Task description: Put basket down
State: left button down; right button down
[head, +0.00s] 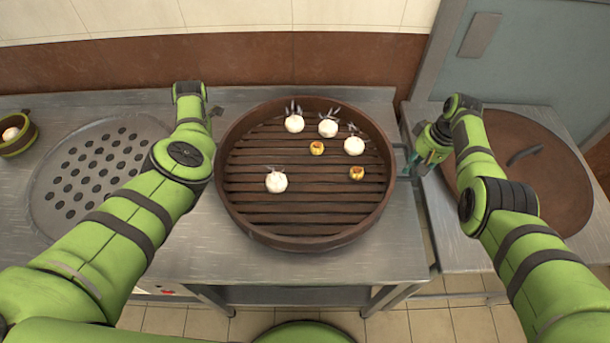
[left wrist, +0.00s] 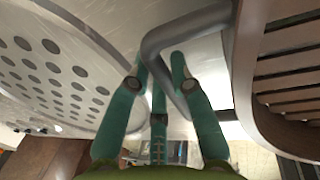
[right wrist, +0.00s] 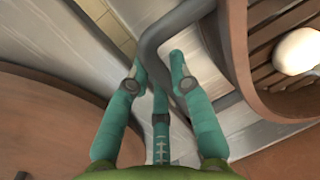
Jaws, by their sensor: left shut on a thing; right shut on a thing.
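The basket (head: 305,241) is a round brown steamer with a slatted floor, level over the middle of the metal counter. Several white buns (head: 276,183) and two small yellow dumplings (head: 356,173) sit inside it. My left gripper (left wrist: 160,68) is shut on the grey left handle (left wrist: 205,22); in the head view my arm mostly hides it. My right gripper (head: 411,160) is shut on the right handle, a grey bar (right wrist: 150,55) in the right wrist view. I cannot tell whether the basket's underside touches the counter.
A perforated round metal plate (head: 62,212) lies on the left of the counter (head: 330,270). A small green-brown bowl (head: 18,150) stands at the far left. A large brown lid (head: 548,190) with a dark handle lies at the right. A brown wall strip (head: 130,62) runs behind.

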pick_arm(q)
jog(key=c, duration=1.4)
grip_release()
jog(key=shift+f, duration=0.2)
pick_arm(e)
jog(key=c, duration=1.4)
grip_release()
jog(key=shift+f, duration=0.25)
pick_arm(q)
jog(key=o, duration=0.3)
pick_arm(e)
jog(key=o, duration=0.3)
jog(key=shift+r, duration=0.1)
pick_arm(q)
jog(key=shift+s+r, duration=0.1)
jog(key=shift+r, duration=0.05)
pick_arm(e)
jog(key=shift+s, duration=0.1)
